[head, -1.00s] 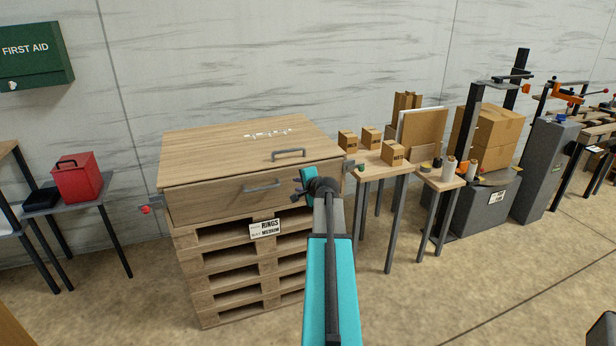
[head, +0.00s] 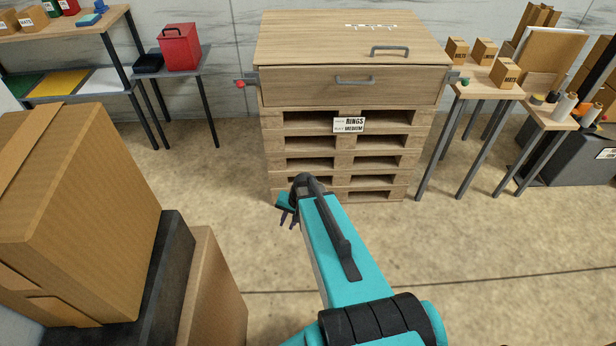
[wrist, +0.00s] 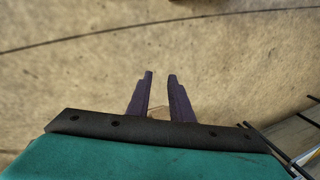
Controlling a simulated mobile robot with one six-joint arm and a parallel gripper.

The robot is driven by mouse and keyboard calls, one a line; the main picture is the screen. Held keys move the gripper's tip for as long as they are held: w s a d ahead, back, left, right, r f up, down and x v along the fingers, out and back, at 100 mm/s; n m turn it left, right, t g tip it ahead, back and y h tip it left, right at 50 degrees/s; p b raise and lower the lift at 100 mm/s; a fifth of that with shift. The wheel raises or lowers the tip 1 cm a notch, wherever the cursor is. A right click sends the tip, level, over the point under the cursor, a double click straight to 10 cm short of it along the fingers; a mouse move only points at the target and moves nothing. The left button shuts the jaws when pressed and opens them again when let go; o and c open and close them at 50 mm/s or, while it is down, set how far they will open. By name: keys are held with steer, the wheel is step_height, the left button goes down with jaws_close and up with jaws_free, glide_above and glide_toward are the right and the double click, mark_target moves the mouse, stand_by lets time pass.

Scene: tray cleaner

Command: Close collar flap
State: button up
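A wooden crate on stacked pallets stands ahead in the head view; its top lid (head: 315,40) lies flat and shut, with a dark handle near its right front. Its front panel (head: 300,92), the likely collar flap, is upright against the box and has its own grey handle (head: 355,81). A sign (head: 349,125) reading RINGS, MEDIUM hangs below it. My gripper (head: 287,217) is in front of the pallets, low and apart from the crate. In the wrist view its two purple fingers (wrist: 160,78) are spread with nothing between them, over bare floor.
Stacked cardboard boxes (head: 75,210) stand close at the left. A small table with a red box (head: 180,46) is left of the crate. A wooden table with small boxes (head: 484,52) is at its right. The floor between is clear.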

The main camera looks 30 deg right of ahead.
steer(key=s+a+f+n+g, duration=0.2)
steer(key=s+a, duration=0.3)
steer(key=s, duration=0.4)
steer(key=s+a+f+n+g+h, duration=0.1)
steer(key=s+a+f+n+g, duration=0.2)
steer(key=s, duration=0.6)
steer(key=s+a+f+n+g+h, duration=0.1)
steer(key=s+a+f+n+g, duration=0.2)
steer(key=s+a, duration=0.3)
steer(key=s+f+n, duration=0.1)
steer(key=s, duration=0.2)
steer(key=shift+s+a+f+n, duration=0.15)
steer(key=shift+s+a+n, duration=0.15)
steer(key=shift+a, duration=0.1)
steer(key=shift+s, duration=0.15)
